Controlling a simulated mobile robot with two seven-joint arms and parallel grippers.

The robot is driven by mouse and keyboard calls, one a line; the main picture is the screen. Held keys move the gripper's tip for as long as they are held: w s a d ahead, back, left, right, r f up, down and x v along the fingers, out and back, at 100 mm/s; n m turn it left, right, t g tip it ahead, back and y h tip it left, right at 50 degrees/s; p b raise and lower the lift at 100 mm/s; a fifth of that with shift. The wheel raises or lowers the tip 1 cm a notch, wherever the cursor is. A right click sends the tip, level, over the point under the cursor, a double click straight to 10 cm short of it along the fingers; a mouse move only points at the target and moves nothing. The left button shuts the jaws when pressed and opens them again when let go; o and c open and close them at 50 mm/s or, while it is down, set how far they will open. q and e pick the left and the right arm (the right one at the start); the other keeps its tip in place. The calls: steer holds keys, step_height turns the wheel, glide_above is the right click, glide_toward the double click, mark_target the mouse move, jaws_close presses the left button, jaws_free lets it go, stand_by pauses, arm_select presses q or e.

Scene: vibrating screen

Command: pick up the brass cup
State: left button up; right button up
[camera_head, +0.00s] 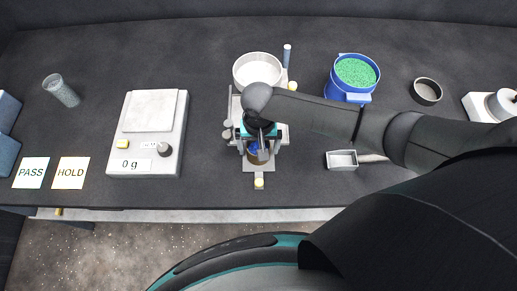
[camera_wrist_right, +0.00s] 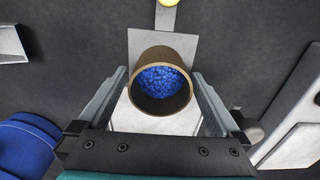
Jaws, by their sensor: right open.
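The brass cup (camera_wrist_right: 160,106) stands on a pale plate and holds blue granules. In the head view the cup (camera_head: 257,158) is partly hidden under my right gripper (camera_head: 258,145). In the right wrist view my right gripper (camera_wrist_right: 160,78) is open, with one finger on each side of the cup. Narrow gaps seem to show between the fingers and the cup wall, so I see no firm hold. My left gripper is not in view.
A white round pan (camera_head: 257,67) sits behind the cup on the screen device. A blue container of green granules (camera_head: 346,88) and a small metal tray (camera_head: 341,160) are to the right. A scale (camera_head: 148,135) reading 0 g stands left, with clear table between.

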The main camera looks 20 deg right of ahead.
steer(key=c, duration=1.4)
steer(key=shift+r, duration=0.1)
